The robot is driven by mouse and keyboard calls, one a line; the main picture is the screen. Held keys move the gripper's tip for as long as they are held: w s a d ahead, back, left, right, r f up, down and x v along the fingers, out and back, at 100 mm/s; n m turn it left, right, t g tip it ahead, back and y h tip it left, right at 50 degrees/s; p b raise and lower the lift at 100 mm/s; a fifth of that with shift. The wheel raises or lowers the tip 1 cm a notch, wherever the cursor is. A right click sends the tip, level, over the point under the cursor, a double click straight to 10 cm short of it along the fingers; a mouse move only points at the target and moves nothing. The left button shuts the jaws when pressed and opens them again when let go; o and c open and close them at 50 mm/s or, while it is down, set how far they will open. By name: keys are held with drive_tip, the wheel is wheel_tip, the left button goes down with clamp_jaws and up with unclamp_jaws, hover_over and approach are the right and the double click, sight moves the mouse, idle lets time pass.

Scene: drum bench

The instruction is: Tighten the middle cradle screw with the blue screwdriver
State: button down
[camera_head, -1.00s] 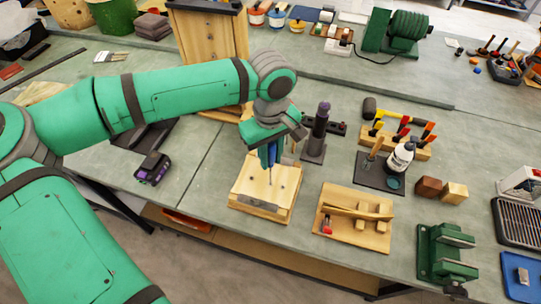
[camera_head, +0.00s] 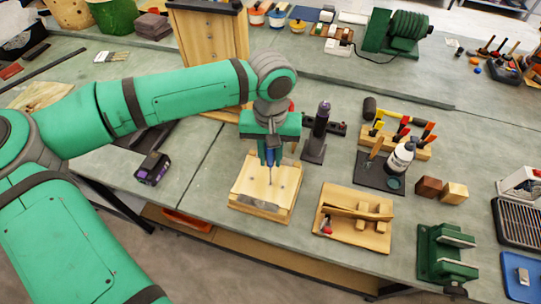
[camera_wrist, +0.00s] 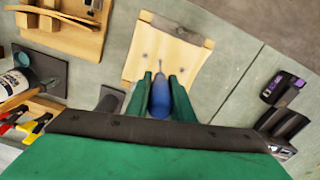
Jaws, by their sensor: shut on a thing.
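My gripper (camera_head: 269,153) is shut on the blue screwdriver (camera_head: 270,158) and holds it upright, shaft down, over the light wooden block (camera_head: 250,190). In the wrist view the blue handle (camera_wrist: 160,98) sits between the two green fingers, and the shaft points toward the wooden block (camera_wrist: 136,65). A few small dark screw heads show on the block's top. The tip is at or just above the middle of the top; I cannot tell whether it touches a screw.
A wooden tray (camera_head: 340,238) and a green vise (camera_head: 438,255) stand to the right. A dark post on a stand (camera_head: 316,140) rises close behind the block. A purple-black battery pack (camera_head: 152,168) lies to the left. Bare bench lies between the block and the tray.

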drive_tip(key=shift+m, duration=0.3)
drive_tip(key=shift+r, duration=0.2)
drive_tip(key=n, duration=2)
drive_tip(key=shift+f, duration=0.25)
idle(0.6)
